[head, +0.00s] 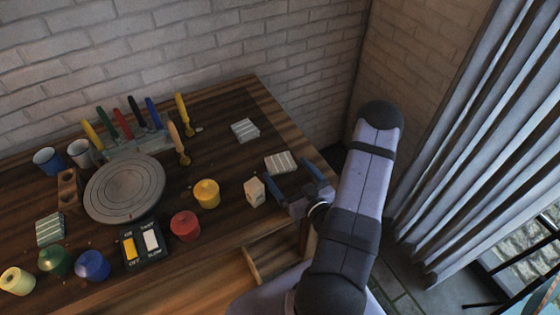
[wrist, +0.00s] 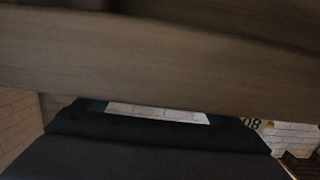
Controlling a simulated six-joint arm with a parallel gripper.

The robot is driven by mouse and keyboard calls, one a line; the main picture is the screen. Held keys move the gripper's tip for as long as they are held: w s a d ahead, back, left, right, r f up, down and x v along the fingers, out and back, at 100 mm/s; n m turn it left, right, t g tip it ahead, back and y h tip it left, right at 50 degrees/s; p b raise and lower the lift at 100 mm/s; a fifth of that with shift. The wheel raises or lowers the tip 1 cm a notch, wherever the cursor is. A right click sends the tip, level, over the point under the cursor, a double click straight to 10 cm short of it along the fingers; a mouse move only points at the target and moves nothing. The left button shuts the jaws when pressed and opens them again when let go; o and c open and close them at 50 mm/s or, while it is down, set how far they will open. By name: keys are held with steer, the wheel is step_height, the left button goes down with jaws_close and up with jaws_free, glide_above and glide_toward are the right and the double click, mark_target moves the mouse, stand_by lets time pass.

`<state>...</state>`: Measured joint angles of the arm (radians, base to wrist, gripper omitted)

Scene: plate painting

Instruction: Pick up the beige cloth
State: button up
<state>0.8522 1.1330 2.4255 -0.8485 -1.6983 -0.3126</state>
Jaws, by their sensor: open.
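A pale folded cloth with light stripes (head: 281,163) lies near the right end of the wooden table in the head view; it looks like the beige one. A greyer striped cloth (head: 245,131) lies farther back, and a greenish one (head: 50,229) lies at the far left. My gripper (head: 294,178) is open with its blue fingers apart, just in front of the pale cloth at the table's right edge. Nothing is seen between the fingers. The wrist view shows mostly brown wood and a dark shape; I cannot make out the cloth there.
A small cream block (head: 254,191) stands left of my gripper, near a yellow pot (head: 206,193) and red pot (head: 185,225). A round turntable (head: 124,188), a tool rack (head: 137,146) and a switch box (head: 142,243) stand farther left. An open drawer (head: 270,262) juts out in front.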

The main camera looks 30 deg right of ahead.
mark_target(284, 168)
steer(key=shift+w+f, duration=0.15)
steer(key=shift+w, duration=0.55)
steer(key=shift+w+f, duration=0.1)
steer(key=shift+w, duration=0.6)
steer(key=c, duration=1.1)
steer(key=shift+r, duration=0.2)
steer(key=shift+r+p, duration=0.35)
steer(key=shift+r, duration=4.5)
